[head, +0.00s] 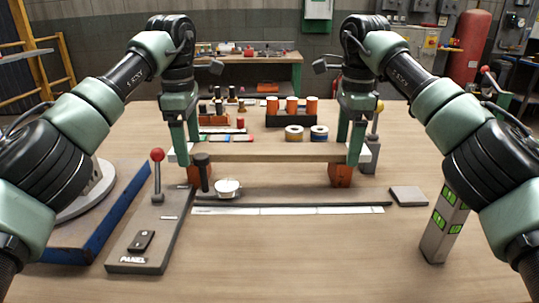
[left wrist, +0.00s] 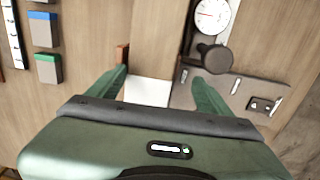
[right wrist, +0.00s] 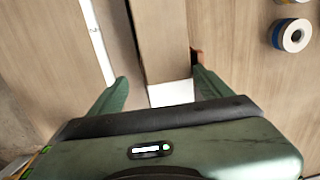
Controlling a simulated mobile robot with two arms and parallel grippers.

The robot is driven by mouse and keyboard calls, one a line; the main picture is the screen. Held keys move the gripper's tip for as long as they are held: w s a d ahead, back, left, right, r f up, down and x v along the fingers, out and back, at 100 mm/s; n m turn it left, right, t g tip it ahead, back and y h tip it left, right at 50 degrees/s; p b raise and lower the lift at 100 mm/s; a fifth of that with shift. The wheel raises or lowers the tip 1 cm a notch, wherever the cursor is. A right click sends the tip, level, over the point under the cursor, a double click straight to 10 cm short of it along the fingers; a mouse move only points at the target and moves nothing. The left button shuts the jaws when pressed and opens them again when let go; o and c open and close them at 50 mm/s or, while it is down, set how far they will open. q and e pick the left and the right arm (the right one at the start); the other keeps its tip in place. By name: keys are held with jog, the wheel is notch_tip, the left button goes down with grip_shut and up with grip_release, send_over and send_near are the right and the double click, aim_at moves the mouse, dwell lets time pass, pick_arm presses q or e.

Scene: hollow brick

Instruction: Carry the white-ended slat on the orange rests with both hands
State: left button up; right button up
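The wooden slat (head: 265,152) lies level across two orange rests, the left rest (head: 192,174) and the right rest (head: 340,175). Its white ends show in the left wrist view (left wrist: 148,92) and in the right wrist view (right wrist: 170,94). My left gripper (head: 180,143) is open with its fingers either side of the left white end; a gap shows beside one finger in the left wrist view (left wrist: 160,82). My right gripper (head: 351,143) is likewise open around the right white end, with a gap on one side in the right wrist view (right wrist: 160,78).
A grey panel with a red-knobbed lever (head: 157,168) and a dial gauge (head: 227,187) stand near the left end. A long ruler strip (head: 285,210) lies in front. Tape rolls (head: 294,133) and an orange-cylinder tray (head: 292,113) sit behind. A post with green markings (head: 443,225) stands right.

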pick_arm(q)
jog(key=r, duration=0.3)
jog(key=s+r, duration=0.1)
jog(key=r, duration=0.2)
jog(key=shift+s+r, duration=0.15)
jog(key=shift+r, duration=0.25)
pick_arm(e)
notch_tip(320, 180, down, 2)
jog(key=shift+w+f, duration=0.1)
jog(key=shift+f, duration=0.1)
jog(key=shift+r, duration=0.1)
pick_arm(q)
jog(key=shift+w+r, duration=0.35)
jog(key=shift+w, duration=0.35)
pick_arm(e)
jog(key=r, duration=0.2)
jog(key=w+r, duration=0.1)
jog(key=r, duration=0.2)
jog(key=shift+a+r, duration=0.1)
jog(key=r, duration=0.2)
jog(key=s+r, duration=0.1)
jog(key=r, duration=0.1)
pick_arm(q)
jog(key=shift+s+r, duration=0.15)
pick_arm(e)
jog(key=shift+r, duration=0.4)
pick_arm(q)
jog(key=shift+s+r, duration=0.1)
pick_arm(e)
jog(key=shift+r, duration=0.1)
